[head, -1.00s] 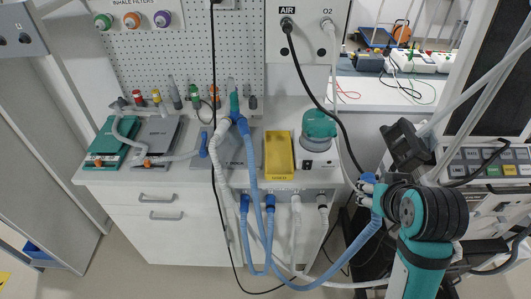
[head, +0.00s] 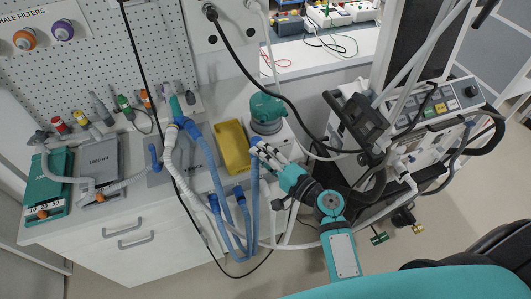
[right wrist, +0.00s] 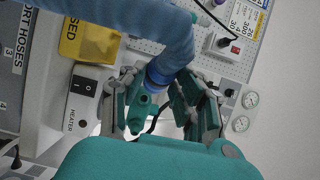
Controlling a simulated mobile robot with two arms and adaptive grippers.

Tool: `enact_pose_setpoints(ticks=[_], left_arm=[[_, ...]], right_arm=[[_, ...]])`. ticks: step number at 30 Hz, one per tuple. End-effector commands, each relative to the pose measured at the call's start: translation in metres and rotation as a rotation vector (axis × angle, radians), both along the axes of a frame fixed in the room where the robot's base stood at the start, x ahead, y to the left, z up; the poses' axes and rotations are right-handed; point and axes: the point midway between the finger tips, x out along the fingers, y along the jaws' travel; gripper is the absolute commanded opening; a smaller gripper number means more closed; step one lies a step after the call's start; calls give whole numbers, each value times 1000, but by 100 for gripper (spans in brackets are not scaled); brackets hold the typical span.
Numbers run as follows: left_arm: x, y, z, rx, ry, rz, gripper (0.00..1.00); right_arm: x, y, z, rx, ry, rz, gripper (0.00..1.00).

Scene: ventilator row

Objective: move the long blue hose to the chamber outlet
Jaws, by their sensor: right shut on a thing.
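My right gripper (head: 262,150) is shut on the end of the long blue hose (head: 255,190), just in front of the humidifier. The hose hangs from the gripper and loops low in front of the counter. In the right wrist view the hose (right wrist: 150,25) arcs across the top, and its end cuff (right wrist: 165,75) sits between the fingers (right wrist: 163,95). The teal chamber (head: 266,108) stands on the white heater base (head: 273,136); a teal part (right wrist: 138,115) shows beyond the fingers. Whether cuff and outlet touch cannot be told. My left gripper is out of view.
A yellow tray (head: 232,147) stands left of the heater. A black cable (head: 260,70) passes close to the chamber. The ventilator (head: 430,110) stands at right.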

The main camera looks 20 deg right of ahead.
Motion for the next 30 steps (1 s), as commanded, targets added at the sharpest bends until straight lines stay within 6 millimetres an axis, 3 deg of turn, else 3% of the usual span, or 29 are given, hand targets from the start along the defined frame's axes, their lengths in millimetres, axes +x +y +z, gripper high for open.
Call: enact_pose_setpoints(ticks=[11, 30], left_arm=[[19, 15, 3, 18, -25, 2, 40], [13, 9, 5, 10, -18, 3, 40]], right_arm=[[9, -13, -5, 29, -17, -43, 0], [51, -30, -5, 27, -17, -42, 0]])
